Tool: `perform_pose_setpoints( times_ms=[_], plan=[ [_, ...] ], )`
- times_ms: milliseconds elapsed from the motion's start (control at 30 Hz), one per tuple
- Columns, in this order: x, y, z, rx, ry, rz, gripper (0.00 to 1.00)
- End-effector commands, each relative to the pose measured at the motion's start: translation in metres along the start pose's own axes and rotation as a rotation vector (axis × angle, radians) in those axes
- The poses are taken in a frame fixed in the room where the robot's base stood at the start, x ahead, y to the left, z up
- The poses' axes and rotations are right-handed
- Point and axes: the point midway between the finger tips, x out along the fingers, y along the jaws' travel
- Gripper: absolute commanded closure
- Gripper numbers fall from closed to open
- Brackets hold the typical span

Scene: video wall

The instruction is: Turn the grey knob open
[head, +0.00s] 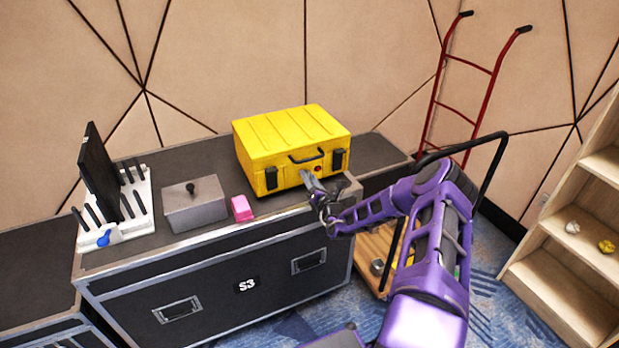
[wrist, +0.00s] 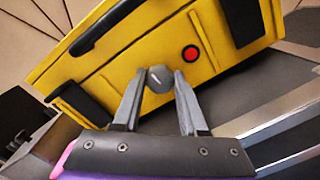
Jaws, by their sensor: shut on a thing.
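The grey knob (wrist: 160,79) is on the front face of the yellow case (head: 290,140), left of a round red button (wrist: 191,53) in the wrist view. The knob is round with a light mark across its face. My gripper (wrist: 159,85) has one finger on each side of the knob and is shut on it. The case (wrist: 130,60) is closed, with black latches and a black handle.
A red hand truck (head: 440,95) leans on the wall. Wooden shelves (head: 570,270) stand at the right.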

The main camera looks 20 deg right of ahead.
Motion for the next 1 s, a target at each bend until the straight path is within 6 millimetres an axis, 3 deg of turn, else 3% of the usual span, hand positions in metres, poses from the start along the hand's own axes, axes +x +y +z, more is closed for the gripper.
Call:
perform_pose_setpoints(
  times_ms=[1000],
  plan=[
    [-0.0003,0.0002,-0.0021,-0.936,-0.038,0.038,1.0]
  ],
)
